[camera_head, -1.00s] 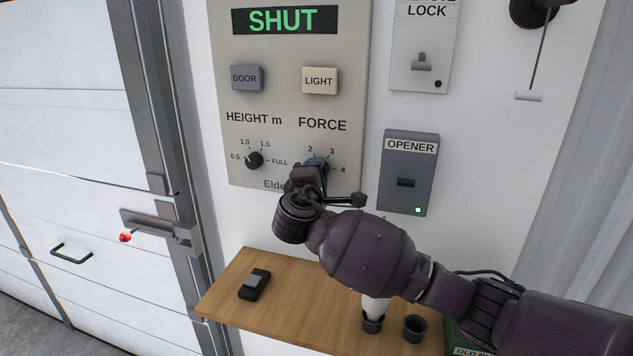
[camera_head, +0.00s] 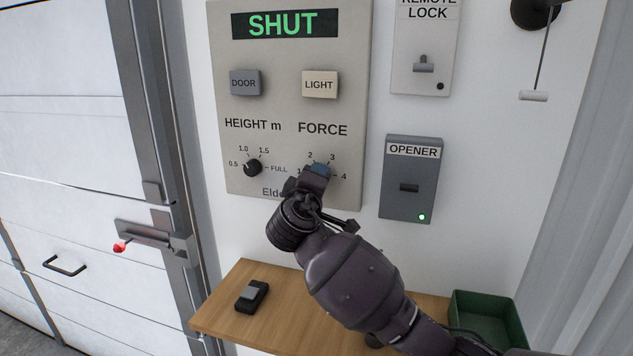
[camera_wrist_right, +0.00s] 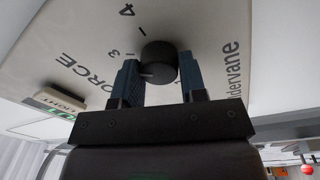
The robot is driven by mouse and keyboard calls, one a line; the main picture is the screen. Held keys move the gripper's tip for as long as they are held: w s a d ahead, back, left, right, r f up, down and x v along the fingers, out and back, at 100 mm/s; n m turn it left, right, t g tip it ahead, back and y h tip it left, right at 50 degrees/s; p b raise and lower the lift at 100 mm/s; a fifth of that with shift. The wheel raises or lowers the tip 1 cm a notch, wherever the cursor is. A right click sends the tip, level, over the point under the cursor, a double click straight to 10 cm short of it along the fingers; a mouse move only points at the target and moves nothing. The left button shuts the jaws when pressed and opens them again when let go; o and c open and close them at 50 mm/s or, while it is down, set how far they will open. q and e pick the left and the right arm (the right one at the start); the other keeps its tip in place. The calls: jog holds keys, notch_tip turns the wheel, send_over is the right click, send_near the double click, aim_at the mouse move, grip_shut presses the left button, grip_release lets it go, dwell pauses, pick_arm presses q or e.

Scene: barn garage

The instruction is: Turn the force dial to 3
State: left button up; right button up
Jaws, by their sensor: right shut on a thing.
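The force dial (camera_wrist_right: 158,62) is a dark round knob on the beige control panel (camera_head: 287,105), under the word FORCE. My right gripper (camera_head: 318,170) is at the dial and covers most of it in the head view. In the right wrist view my right gripper (camera_wrist_right: 160,80) has its two blue fingers on either side of the dial, shut on it. A small pale mark shows on the dial's side, near the left finger. The 3 and 4 labels are visible there; the lower numbers are hidden. My left gripper is not in view.
The height dial (camera_head: 252,167) is left of the force dial, with the DOOR button (camera_head: 245,83) and LIGHT button (camera_head: 319,84) above. The OPENER box (camera_head: 410,178) is to the right. Below, a wooden shelf (camera_head: 222,318) carries a small remote (camera_head: 252,296) and a green bin (camera_head: 487,316).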

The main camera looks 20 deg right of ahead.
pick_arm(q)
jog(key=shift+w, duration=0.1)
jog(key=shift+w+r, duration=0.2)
pick_arm(e)
jog(key=o, duration=0.9)
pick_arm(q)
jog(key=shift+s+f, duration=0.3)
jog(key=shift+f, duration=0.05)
pick_arm(e)
jog(key=v, duration=1.1)
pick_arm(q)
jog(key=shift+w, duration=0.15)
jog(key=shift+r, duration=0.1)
